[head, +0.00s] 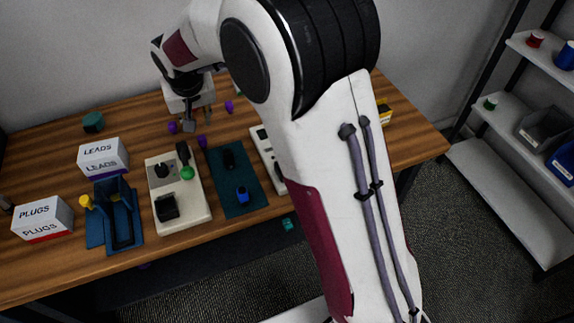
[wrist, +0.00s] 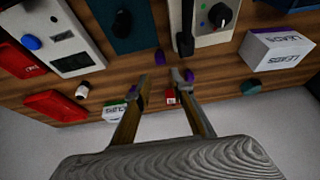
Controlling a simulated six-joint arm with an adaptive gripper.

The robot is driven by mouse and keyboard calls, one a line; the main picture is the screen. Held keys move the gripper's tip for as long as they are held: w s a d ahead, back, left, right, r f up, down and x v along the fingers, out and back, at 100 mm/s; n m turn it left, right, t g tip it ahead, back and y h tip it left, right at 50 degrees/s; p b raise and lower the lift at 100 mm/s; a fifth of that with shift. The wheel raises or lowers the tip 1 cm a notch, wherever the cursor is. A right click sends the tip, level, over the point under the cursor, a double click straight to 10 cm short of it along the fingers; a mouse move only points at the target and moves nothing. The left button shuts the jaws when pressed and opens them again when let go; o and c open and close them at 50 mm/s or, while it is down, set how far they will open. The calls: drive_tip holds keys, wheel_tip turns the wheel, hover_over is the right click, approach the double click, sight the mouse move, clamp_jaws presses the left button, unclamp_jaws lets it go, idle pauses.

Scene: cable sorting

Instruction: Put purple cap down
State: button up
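Several small purple pieces lie on the wooden table, and I cannot tell which one is the cap. In the head view, one purple piece (head: 172,127) is left of my gripper (head: 189,127). Another purple piece (head: 203,142) is nearer the dark green mat, and a third purple piece (head: 228,106) is to the right. In the wrist view, my gripper (wrist: 160,80) has its two fingers apart with nothing seen held between them. One purple piece (wrist: 160,56) shows beyond the gap, and another purple piece (wrist: 188,75) is beside the right fingertip.
The LEADS box (head: 103,158), PLUGS box (head: 43,219), blue fixture (head: 98,236), white panel (head: 194,213) and dark green mat (head: 225,184) occupy the table front. A dark green block (head: 93,122) is at the back left. Shelves (head: 515,190) stand at the right.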

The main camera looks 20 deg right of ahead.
drive_tip(key=s+d+r, duration=0.4)
drive_tip(key=s+r, duration=0.2)
drive_tip(key=s, duration=0.2)
drive_tip(key=s+d+r, duration=0.5)
drive_tip(key=s+r, duration=0.1)
drive_tip(key=s, duration=0.2)
drive_tip(key=s+d, duration=0.2)
drive_tip(key=s, duration=0.8)
drive_tip(key=s+d+t, duration=0.1)
drive_tip(key=s+d, duration=0.1)
drive_tip(key=s, duration=0.8)
drive_tip(key=shift+f, duration=0.45)
drive_tip(key=o, duration=0.4)
drive_tip(key=shift+w, duration=0.15)
